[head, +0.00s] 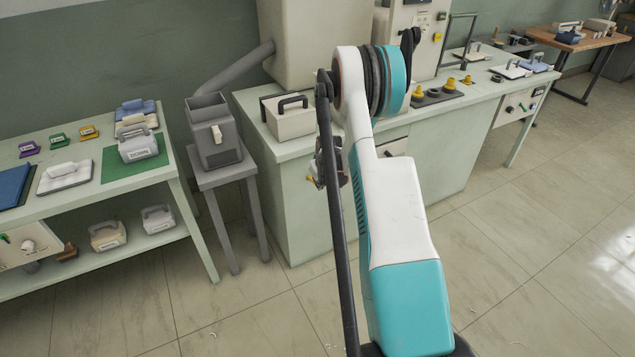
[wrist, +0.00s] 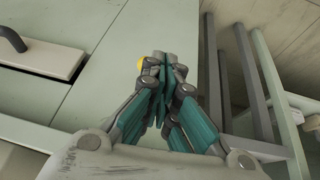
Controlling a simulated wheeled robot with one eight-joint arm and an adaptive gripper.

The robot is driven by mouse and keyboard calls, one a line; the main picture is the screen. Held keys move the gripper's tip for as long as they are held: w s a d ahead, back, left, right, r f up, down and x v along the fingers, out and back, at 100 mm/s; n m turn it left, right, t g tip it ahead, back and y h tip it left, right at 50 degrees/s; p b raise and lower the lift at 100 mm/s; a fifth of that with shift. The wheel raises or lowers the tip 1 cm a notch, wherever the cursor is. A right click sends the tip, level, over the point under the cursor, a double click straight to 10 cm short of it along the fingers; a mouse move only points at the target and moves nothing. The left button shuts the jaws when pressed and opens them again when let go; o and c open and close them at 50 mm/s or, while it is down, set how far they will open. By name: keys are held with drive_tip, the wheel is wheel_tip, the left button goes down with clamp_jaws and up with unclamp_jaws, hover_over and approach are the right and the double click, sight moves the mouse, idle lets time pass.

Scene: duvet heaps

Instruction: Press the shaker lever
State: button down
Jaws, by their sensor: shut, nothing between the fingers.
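A small yellow knob (head: 309,178) shows low on the side of the pale green cabinet in the head view, just left of my gripper (head: 318,170). In the wrist view the yellow knob (wrist: 143,64) peeks out at the left of the fingertips of my gripper (wrist: 164,62), which hide part of it. It may be the end of the shaker lever; its shaft is not visible. My gripper is shut with nothing held, its fingers together. I cannot tell whether the fingertips touch the knob. In the head view my arm covers much of the gripper.
The cabinet's top (head: 255,125) carries a cream box (head: 290,122) with a dark handle. A grey hopper (head: 214,135) stands on a stool (head: 222,175) to the left. A shelved table (head: 165,180) with boxes is further left. Bare tiled floor (head: 520,240) lies to the right.

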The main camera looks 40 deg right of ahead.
drive_tip(key=s+r, duration=0.1)
drive_tip(key=s+a+r, duration=0.1)
drive_tip(key=shift+s+r+p, duration=0.15)
drive_tip(key=shift+r+p, duration=0.2)
drive_tip(key=shift+p, duration=0.05)
drive_tip(key=shift+r, duration=0.1)
idle(0.5)
